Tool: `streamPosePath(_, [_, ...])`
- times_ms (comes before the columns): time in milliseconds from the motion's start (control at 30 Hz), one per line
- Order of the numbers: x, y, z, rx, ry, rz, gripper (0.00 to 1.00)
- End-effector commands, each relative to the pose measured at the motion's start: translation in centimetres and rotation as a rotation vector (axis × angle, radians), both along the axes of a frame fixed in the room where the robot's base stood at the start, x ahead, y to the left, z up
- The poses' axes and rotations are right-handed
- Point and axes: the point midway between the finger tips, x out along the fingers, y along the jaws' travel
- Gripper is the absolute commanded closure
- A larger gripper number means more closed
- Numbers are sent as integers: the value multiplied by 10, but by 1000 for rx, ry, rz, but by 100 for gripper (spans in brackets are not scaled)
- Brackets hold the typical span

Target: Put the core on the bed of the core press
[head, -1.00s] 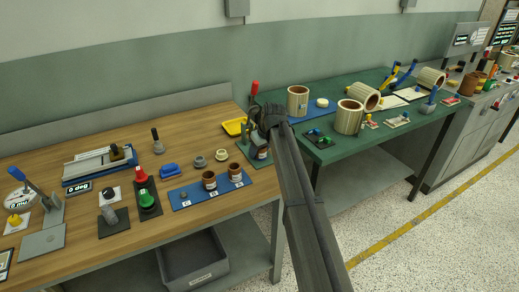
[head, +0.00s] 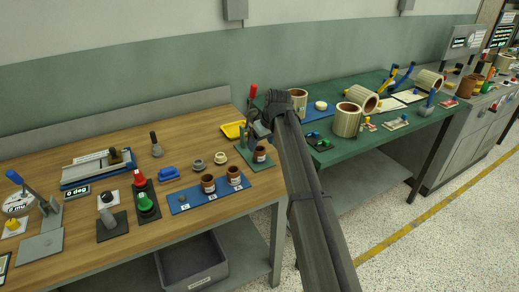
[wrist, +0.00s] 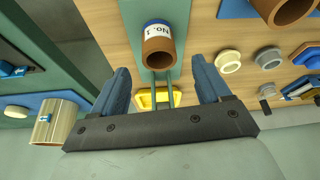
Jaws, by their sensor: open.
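A brown, open-topped core (head: 259,154) with a white label stands upright on the green bed (head: 270,165) of the core press, towards its front. The press has a red-topped lever (head: 253,90). The core also shows in the wrist view (wrist: 159,50), its label reading "No. 1". My gripper (head: 258,130) is behind and above the core in the head view. In the wrist view its blue fingers (wrist: 163,84) are spread wide and empty, with the core beyond their tips and apart from them. My arm hides part of the press.
Two more brown cores stand in a blue rack (head: 180,206), whose left place is empty. The green table (head: 330,155) on the right holds large striped cylinders.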

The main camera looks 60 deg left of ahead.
Motion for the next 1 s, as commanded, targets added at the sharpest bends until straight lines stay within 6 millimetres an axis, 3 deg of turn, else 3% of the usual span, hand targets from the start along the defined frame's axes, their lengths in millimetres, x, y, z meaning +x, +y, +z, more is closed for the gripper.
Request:
streamPosePath(200, [2, -14, 32, 0, 0, 0, 24])
streamPosePath(400, [3, -20, 47, 0, 0, -1, 24])
streamPosePath(833, [4, -21, 50, 0, 1, -2, 24])
streamPosePath(933, [17, -26, 50, 0, 0, -16, 24])
streamPosePath(1000, [37, -33, 50, 0, 0, -39, 24])
